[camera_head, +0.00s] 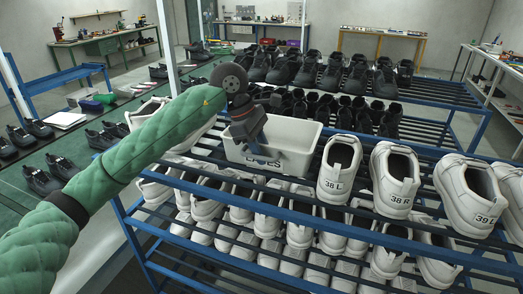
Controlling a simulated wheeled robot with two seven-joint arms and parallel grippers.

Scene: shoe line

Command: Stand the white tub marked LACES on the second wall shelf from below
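My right gripper is out of view. No stack of wall shelves shows clearly enough to pick out the second from below.
White shoes, among them one marked 38 L (340,168), stand close to the tub's right. The blue-railed rack (310,216) holds more white shoes below. Black shoes (300,68) fill a rack behind. A green conveyor (58,150) with shoes runs at left.

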